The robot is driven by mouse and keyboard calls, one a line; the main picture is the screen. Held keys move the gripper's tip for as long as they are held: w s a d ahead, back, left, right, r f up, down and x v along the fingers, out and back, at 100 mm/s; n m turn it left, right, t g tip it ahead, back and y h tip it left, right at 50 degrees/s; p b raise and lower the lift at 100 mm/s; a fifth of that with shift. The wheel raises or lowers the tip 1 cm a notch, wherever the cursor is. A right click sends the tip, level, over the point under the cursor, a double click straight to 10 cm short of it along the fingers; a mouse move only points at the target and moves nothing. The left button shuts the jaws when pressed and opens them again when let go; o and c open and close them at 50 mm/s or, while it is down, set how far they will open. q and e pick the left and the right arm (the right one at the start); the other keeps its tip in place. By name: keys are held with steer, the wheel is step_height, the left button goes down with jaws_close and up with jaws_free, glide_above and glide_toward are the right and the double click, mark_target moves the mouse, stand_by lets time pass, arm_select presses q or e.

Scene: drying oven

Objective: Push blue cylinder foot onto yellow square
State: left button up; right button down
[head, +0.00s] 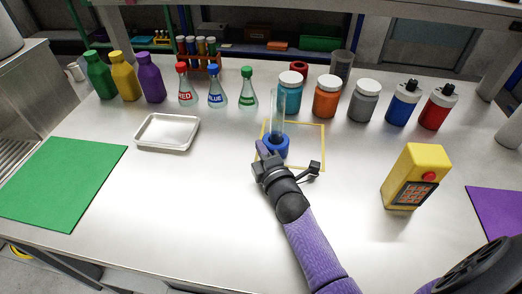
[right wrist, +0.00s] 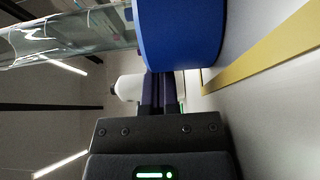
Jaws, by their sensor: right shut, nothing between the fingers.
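The glass cylinder (head: 278,112) stands upright on its blue foot (head: 275,147). The foot is at the left side of the yellow square outline (head: 324,146), close to or over its left edge; the gripper partly hides that edge. My right gripper (head: 263,152) is shut and empty, low at the near left side of the foot. In the right wrist view the shut fingers (right wrist: 162,92) point at the blue foot (right wrist: 180,35) and are touching it or very close. The yellow line (right wrist: 270,55) shows on the right there. My left gripper is not in view.
Behind the square stand a teal-bodied jar (head: 290,95), an orange jar (head: 326,98) and several bottles and flasks. A white tray (head: 194,133) lies to the left. A yellow device (head: 421,165) stands to the right. The table in front is clear apart from my arm.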

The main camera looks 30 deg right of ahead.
mark_target(286, 146)
steer(key=shift+a+r, duration=0.1)
steer(key=shift+r, duration=0.05)
steer(key=shift+d, duration=0.35)
steer(key=d, duration=0.4)
steer(key=shift+w+d, duration=0.2)
steer(key=shift+w, duration=0.1)
steer(key=shift+d, duration=0.35)
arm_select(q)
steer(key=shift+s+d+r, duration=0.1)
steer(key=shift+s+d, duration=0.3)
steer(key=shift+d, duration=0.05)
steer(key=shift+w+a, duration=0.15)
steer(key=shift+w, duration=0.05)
